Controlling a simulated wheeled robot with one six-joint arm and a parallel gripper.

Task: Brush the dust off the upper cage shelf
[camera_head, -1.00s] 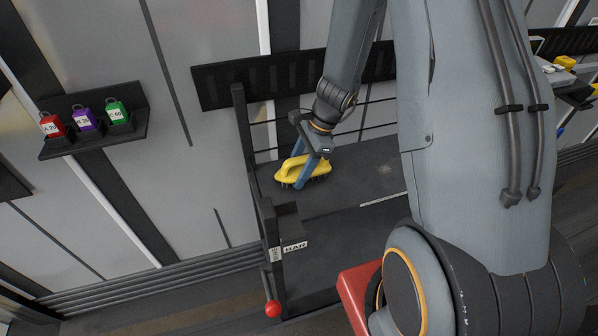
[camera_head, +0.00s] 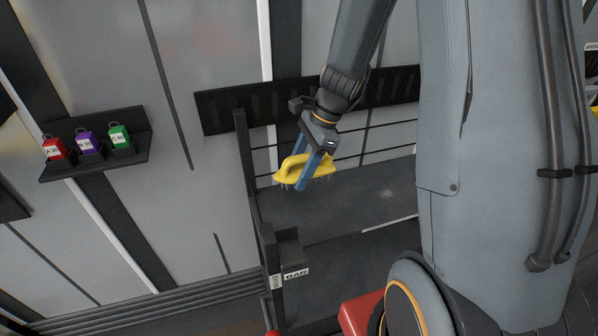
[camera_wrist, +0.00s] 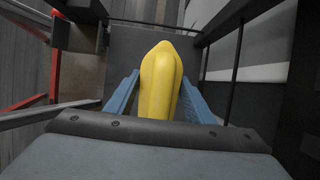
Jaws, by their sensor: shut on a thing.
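My gripper (camera_head: 309,166) is shut on the handle of a yellow brush (camera_head: 291,168) with dark bristles. The brush is over the left end of the dark upper cage shelf (camera_head: 345,200), and its bristles look clear of the surface, though the exact gap is hard to tell. In the wrist view the yellow brush (camera_wrist: 160,85) sits between the two blue fingers and hides part of the shelf below. A faint pale dust patch (camera_head: 388,194) shows on the shelf, right of the brush.
Cage posts and rails (camera_head: 247,160) edge the shelf's left and back. Red, purple and green padlocks (camera_head: 88,142) sit on a wall ledge at left. A red block (camera_head: 358,314) is low in front.

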